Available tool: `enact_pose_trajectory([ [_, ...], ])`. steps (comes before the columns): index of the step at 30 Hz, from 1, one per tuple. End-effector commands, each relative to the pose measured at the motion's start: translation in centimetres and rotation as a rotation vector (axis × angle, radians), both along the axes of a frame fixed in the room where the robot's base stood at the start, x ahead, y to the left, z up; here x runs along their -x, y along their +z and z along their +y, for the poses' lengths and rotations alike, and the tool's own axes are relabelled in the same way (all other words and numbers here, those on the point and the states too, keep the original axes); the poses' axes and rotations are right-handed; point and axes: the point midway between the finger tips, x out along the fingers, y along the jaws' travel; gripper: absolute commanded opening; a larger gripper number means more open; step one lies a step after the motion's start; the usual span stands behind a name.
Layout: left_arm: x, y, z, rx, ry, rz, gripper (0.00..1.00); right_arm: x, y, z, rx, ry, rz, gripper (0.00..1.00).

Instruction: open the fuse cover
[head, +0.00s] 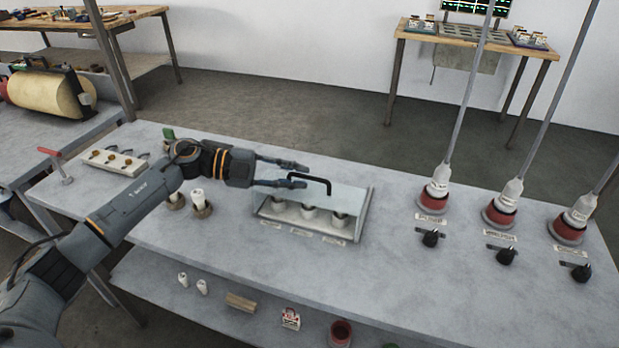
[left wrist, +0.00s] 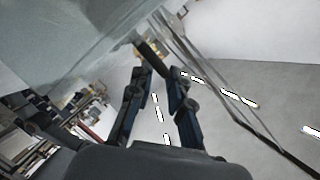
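The fuse cover (head: 348,199) is a clear panel with a black bar handle (head: 328,188), in the middle of the bench in the head view. It seems to lie down over a tray with several white fuses (head: 309,212). My left gripper (head: 297,175) is open, with its two fingers at the left end of the handle. In the left wrist view, the dark handle (left wrist: 152,54) shows just beyond and between the open fingertips (left wrist: 160,74). I cannot tell whether a finger touches it. My right gripper is not in view.
Two white pieces on round brown bases (head: 198,198) stand left of the cover, under my left arm. Red-based sockets with upright rods (head: 433,197) and black knobs (head: 430,239) stand on the right. A lower shelf (head: 265,325) holds small parts.

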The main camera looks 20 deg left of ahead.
Motion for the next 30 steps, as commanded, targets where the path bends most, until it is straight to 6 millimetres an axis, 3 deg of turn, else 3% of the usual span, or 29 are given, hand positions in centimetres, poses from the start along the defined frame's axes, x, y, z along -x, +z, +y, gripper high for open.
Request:
enact_pose_trajectory([
  [6,-0.8,-0.6,-2.5,0.001,0.0,0.0,0.19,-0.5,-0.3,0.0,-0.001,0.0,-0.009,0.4],
  [17,-1.0,-0.7,-3.1,0.0,0.0,0.001,0.19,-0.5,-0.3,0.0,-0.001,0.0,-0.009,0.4],
  [21,-1.0,-0.7,-3.1,0.0,0.0,0.001,0.0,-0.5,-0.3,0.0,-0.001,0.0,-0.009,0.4],
  [30,-1.1,-0.7,-3.1,0.001,0.001,0.001,0.0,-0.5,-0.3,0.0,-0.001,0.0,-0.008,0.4],
])
